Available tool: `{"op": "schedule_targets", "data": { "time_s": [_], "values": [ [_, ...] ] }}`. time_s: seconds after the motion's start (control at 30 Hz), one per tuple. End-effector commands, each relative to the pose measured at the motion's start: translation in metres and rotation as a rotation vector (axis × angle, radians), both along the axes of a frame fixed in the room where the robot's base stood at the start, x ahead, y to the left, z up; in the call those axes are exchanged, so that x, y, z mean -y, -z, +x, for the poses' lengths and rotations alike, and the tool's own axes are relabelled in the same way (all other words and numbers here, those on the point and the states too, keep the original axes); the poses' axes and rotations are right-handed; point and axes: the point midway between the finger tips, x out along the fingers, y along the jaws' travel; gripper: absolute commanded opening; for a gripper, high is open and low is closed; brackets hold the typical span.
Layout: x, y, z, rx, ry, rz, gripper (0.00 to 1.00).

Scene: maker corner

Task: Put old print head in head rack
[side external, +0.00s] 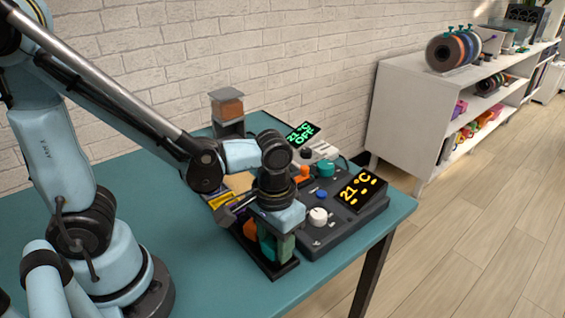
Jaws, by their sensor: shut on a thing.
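My gripper (270,232) points down over a low dark rack (282,270) near the table's front edge. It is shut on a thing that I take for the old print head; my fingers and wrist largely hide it. Teal and green blocky shapes (287,247) show just under my gripper, low against the rack. I cannot tell from this view which of them is held or whether it touches the rack. An orange rounded part (250,230) shows just left of my gripper, at the rack.
A dark control console (325,228) with knobs and a yellow "21°C" display (359,194) stands close right of my gripper. A green "21°C OFF" display (302,134) is behind. A grey stand with a brown block (228,106) is at the back. The table's left part (190,270) is clear.

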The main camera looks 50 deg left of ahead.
Motion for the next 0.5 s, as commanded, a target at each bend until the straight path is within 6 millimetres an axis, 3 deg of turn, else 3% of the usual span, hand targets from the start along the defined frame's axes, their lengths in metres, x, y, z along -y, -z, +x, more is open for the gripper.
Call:
{"op": "schedule_targets", "data": {
  "time_s": [0.5],
  "values": [
    [0.0001,0.0074,0.0002,0.000,0.000,0.000,0.08]
  ]
}}
